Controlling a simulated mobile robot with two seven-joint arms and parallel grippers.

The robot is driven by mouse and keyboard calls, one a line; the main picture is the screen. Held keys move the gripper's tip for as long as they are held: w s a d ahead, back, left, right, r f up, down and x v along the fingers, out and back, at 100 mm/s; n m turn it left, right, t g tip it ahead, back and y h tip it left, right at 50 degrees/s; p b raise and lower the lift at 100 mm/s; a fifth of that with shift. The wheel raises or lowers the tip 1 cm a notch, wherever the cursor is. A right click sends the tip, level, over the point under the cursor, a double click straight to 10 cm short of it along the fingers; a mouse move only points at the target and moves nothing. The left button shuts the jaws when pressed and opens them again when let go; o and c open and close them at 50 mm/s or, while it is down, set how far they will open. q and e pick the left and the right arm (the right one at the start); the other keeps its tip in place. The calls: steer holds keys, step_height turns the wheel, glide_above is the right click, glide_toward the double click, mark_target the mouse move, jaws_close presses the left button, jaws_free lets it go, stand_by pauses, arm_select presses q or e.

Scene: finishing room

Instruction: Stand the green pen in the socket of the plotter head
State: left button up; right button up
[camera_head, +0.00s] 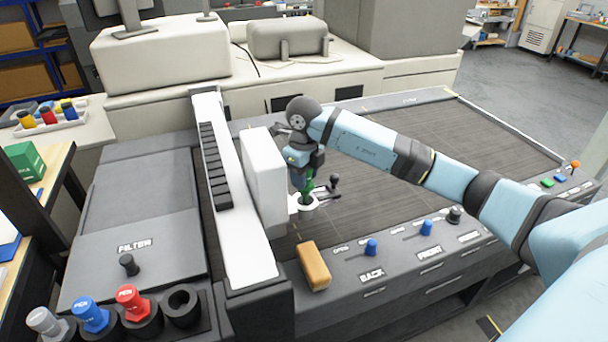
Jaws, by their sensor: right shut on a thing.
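The green pen (308,183) is upright in my right gripper (305,178), which is shut on it. The pen's lower end is at the white ring-shaped socket (306,202) on the side of the plotter head (265,180). I cannot tell how deep the pen sits in it. The plotter head is a white block beside the long white gantry beam (240,225). A small black lever (334,184) stands just right of the socket. My left gripper is not in view.
A pen rack at the lower left holds a grey pen (44,322), a blue pen (91,313) and a red pen (132,299); its rightmost holder (182,304) is empty. A tan block (315,266) lies on the front panel. The dark plotter bed (430,150) is clear.

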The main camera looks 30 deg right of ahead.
steer(key=shift+f, duration=0.2)
steer(key=shift+f+b, duration=1.35)
steer(key=shift+f, duration=0.4)
steer(key=o, duration=1)
steer(key=shift+r, duration=0.15)
step_height(320, 180, up, 14)
steer(key=shift+f+b, duration=0.2)
steer(key=shift+b, duration=0.45)
